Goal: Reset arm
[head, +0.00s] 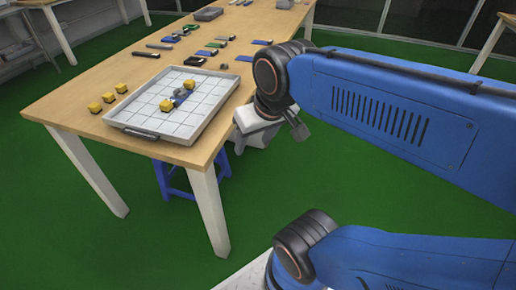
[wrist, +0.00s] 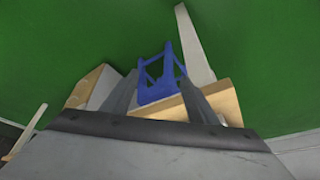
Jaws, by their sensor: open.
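My arm is blue with dark joints and reaches in from the right in the head view. Its light grey wrist end hangs beside the right edge of the wooden table (head: 95,85), off the tabletop. My gripper (wrist: 158,80) shows in the wrist view as two grey fingers spread apart, with nothing between them but the view beyond. That view shows the blue stool (wrist: 158,88), a pale table leg (wrist: 194,45) and green floor. The fingers are not clear in the head view.
A grey tray (head: 136,128) with a white grid sits on the table's near end, holding two yellow blocks and small parts. Several yellow blocks (head: 95,107) lie left of it. Small tools and parts lie farther back. The blue stool (head: 180,182) stands under the table. Green floor is open around.

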